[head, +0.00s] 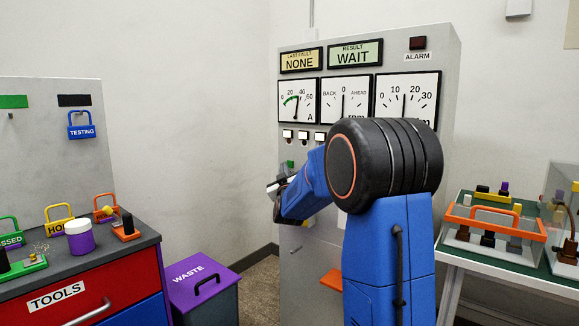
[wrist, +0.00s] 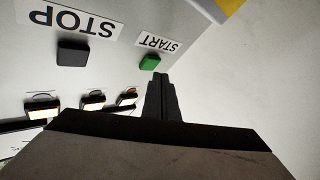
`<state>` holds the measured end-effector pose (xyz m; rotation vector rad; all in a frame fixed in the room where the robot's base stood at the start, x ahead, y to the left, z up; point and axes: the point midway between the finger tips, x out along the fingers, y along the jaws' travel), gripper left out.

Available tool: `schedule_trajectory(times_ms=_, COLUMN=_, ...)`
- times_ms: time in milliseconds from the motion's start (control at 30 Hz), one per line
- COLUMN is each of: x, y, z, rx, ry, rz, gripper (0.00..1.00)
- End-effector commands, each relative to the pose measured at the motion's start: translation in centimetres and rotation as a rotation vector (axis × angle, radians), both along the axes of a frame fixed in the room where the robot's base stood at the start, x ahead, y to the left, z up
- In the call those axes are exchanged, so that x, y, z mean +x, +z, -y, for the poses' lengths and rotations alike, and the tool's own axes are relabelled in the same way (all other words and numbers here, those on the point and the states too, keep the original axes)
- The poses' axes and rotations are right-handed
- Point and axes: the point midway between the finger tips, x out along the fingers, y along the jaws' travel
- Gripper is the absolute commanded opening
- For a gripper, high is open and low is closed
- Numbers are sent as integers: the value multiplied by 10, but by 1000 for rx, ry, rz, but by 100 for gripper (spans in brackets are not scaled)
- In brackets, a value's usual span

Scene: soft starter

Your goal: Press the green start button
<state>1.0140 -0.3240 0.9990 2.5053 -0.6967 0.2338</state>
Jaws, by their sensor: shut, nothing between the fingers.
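The green start button (wrist: 150,62) sits on the grey cabinet face beside the START label (wrist: 160,42) in the wrist view. In the head view a small part of the green button (head: 290,164) shows left of my blue arm. My gripper (wrist: 161,77) is shut and empty, its fingertips appearing just beside the green button in the wrist view. I cannot tell whether they touch it. In the head view my gripper (head: 273,187) is in front of the cabinet, below and left of the button. The cabinet (head: 300,245) is partly hidden by my arm.
A black stop button (wrist: 73,53) with a STOP label is left of the start button in the wrist view. Indicator lamps (head: 303,135) line the cabinet under the meters. The result display (head: 354,54) reads WAIT. A waste bin (head: 205,302) stands left of the cabinet.

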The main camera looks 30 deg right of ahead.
Motion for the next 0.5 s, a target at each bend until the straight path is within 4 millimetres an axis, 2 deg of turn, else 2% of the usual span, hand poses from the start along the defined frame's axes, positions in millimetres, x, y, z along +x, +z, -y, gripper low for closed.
schedule_trajectory(times_ms=333, x=0, y=0, z=-1, rx=0, ry=0, rz=0, gripper=0)
schedule_trajectory(times_ms=500, x=-3, y=0, z=-8, rx=-1, ry=0, rz=0, gripper=0)
